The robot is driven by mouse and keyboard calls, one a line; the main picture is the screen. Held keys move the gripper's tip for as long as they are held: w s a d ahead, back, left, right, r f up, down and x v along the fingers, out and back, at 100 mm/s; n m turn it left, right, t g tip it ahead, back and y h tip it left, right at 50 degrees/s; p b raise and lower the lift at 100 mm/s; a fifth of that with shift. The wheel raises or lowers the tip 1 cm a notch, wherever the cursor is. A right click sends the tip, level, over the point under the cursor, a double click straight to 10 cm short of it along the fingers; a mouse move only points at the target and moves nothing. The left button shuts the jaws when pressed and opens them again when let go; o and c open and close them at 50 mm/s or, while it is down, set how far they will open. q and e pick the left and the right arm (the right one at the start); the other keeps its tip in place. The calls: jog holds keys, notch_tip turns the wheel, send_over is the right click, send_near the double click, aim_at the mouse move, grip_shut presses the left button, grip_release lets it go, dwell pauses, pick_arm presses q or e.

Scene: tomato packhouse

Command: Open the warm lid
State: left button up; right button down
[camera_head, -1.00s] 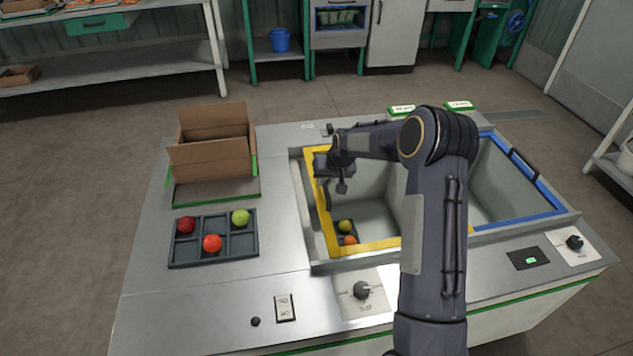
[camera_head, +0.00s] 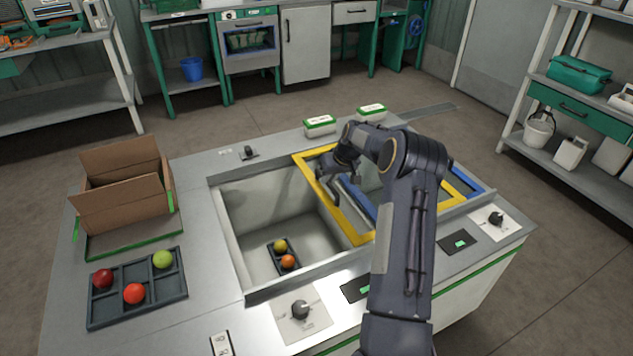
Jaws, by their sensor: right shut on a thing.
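The warm lid is a yellow-framed sliding lid (camera_head: 346,226) on the worktop chest. It lies to the right, over the blue-framed lid (camera_head: 466,184). The left bay (camera_head: 245,215) is uncovered. On its floor a small dark tray holds a yellow-green tomato (camera_head: 280,245) and an orange tomato (camera_head: 288,261). My right gripper (camera_head: 328,186) is at the lid's left bar, shut on its handle, which the gripper mostly hides. My right arm covers part of both lids. My left gripper is out of view.
A cardboard box (camera_head: 122,205) and a dark tray (camera_head: 137,287) with several tomatoes stand on the left of the counter. A knob panel (camera_head: 302,311) is at the front. Two green-and-white boxes (camera_head: 320,125) (camera_head: 371,112) stand behind the chest.

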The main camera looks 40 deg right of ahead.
jog(key=shift+d, duration=0.3)
jog(key=c, duration=1.4)
grip_release()
jog(key=v, duration=0.7)
jog(key=shift+s+r, duration=0.2)
jog(key=shift+r, duration=0.2)
